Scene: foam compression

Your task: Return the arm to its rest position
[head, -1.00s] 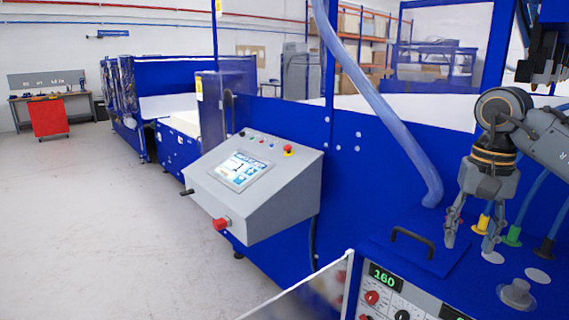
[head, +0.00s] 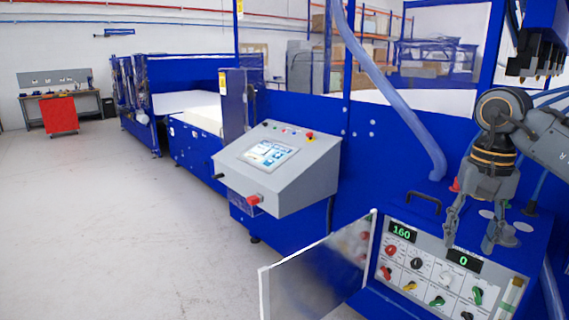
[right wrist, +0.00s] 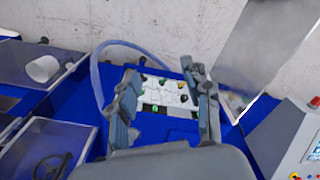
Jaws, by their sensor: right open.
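My right gripper (head: 470,245) hangs fingers down at the right of the head view, in front of the blue control box. Its two fingers are apart with nothing between them. In the right wrist view my right gripper (right wrist: 166,105) shows open, with the white panel of the box beyond and between its fingers. My left gripper is not in view.
The control box has a white knob panel (head: 440,277) with green displays and a black handle (head: 423,203) on top. A clear door (head: 318,272) stands open at its left. A grey touchscreen console (head: 277,168) is farther left. Open grey floor (head: 120,220) lies at left.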

